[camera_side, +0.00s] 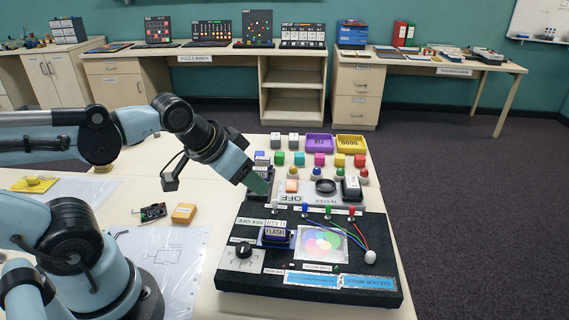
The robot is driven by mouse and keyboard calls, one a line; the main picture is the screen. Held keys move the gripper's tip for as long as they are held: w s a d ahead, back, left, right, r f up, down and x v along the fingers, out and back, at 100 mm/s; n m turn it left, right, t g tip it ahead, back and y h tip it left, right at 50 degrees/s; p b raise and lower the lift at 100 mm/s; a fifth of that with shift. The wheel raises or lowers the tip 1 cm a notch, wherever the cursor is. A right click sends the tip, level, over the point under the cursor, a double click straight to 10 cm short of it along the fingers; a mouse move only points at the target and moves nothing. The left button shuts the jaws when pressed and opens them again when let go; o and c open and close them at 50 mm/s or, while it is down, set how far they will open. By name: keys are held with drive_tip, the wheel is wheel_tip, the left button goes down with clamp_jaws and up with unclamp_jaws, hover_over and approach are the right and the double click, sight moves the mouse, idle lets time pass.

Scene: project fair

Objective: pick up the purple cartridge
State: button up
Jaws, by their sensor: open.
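A dark purple cartridge (275,234) labelled FLASH sits upright in a holder on the left part of the black board (230,278). My gripper (261,189) comes down from the upper left. Its tip is behind and a little left of the cartridge, apart from it in the picture, near the board's back edge. Nothing shows held in it. The jaws are small and partly hidden from this side, so the gap between them is hard to make out.
An orange block (184,213) lies left of the board.

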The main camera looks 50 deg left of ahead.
drive_tip(key=w+d+r+m+g, duration=0.1)
drive_tip(key=d+r+m+g, duration=0.3)
drive_tip(key=d+m+g, duration=0.3)
drive_tip(key=m, duration=0.2)
hover_over(276, 224)
wheel_tip(276, 224, down, 6)
drive_tip(key=shift+d+r, duration=0.1)
drive_tip(key=shift+r, duration=0.1)
drive_tip(key=shift+f, duration=2.65)
clamp_jaws()
